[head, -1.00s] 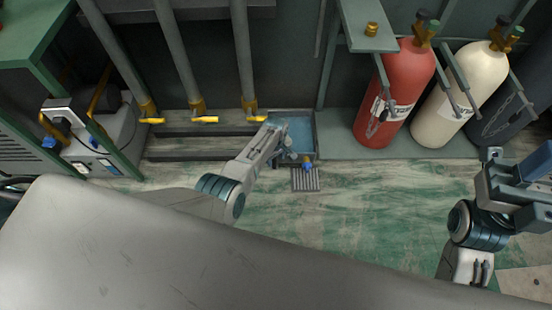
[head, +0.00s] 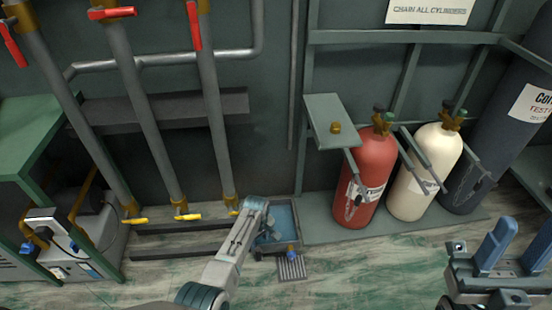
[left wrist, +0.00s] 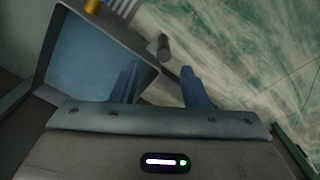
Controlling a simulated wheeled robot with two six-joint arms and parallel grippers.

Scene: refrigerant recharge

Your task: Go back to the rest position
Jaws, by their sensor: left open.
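My left gripper (head: 270,238) is over the shallow tray (head: 294,212) with a blue inside, on the floor by the wall. In the head view my own arm hides much of this gripper. My right gripper (head: 517,248) is at the right edge, its blue fingers spread and nothing seen between them.
A red cylinder (head: 367,180), a cream cylinder (head: 415,180) and a dark cylinder (head: 487,150) stand in a rack at the right. Pipes with yellow-handled valves (head: 185,216) rise at the left. A grey machine (head: 85,240) stands far left. A small grate (head: 291,267) lies before the tray.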

